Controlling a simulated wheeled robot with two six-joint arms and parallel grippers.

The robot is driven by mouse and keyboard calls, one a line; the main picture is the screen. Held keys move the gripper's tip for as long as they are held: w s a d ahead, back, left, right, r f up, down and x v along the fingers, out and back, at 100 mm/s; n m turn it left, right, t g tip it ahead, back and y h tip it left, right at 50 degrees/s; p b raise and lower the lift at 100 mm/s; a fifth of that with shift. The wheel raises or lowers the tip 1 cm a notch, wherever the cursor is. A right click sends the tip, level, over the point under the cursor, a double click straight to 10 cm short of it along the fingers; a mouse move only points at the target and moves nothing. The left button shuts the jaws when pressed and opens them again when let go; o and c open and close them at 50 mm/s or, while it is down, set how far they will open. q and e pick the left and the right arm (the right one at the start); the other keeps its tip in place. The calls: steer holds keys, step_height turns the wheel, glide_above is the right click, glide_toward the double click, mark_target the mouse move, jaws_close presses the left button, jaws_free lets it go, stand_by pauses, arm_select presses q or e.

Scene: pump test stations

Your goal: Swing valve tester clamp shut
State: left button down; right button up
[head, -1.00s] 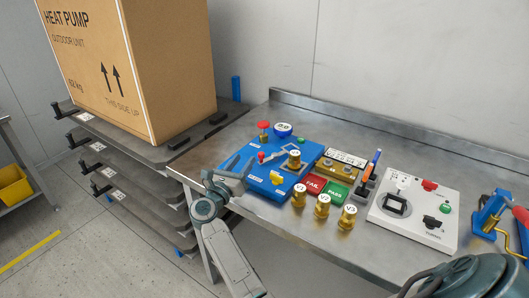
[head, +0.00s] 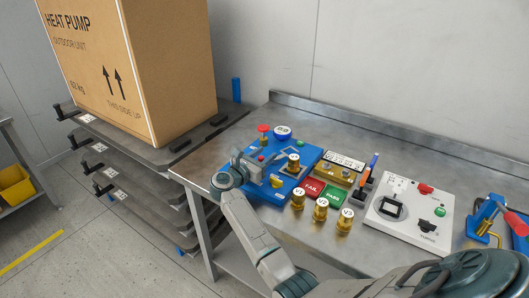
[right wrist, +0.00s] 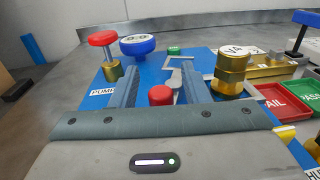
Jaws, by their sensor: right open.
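The valve tester is a blue plate (head: 271,190) on the steel bench, with a red knob on a brass post (head: 264,130), a blue gauge (head: 282,132) and a seated brass valve (head: 293,163). My right gripper (head: 256,164) is over the plate's left part, open. In the right wrist view its two fingers (right wrist: 160,82) stand either side of the clamp's red handle tip (right wrist: 160,95), with gaps. The clamp's grey arm (right wrist: 174,80) shows behind the tip, partly hidden, and lies apart from the brass valve (right wrist: 232,72). My left gripper is not in view.
Brass valves V1 (head: 298,199), V2 (head: 320,209) and V3 (head: 345,221) stand in front of the plate. Red FAIL (head: 312,187) and green PASS (head: 335,196) pads lie beside it. A white test unit (head: 409,213) stands right. A boxed heat pump (head: 160,70) is left.

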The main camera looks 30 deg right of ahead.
steer(key=shift+d, duration=0.25)
jaws_close()
steer(key=shift+f, duration=0.1)
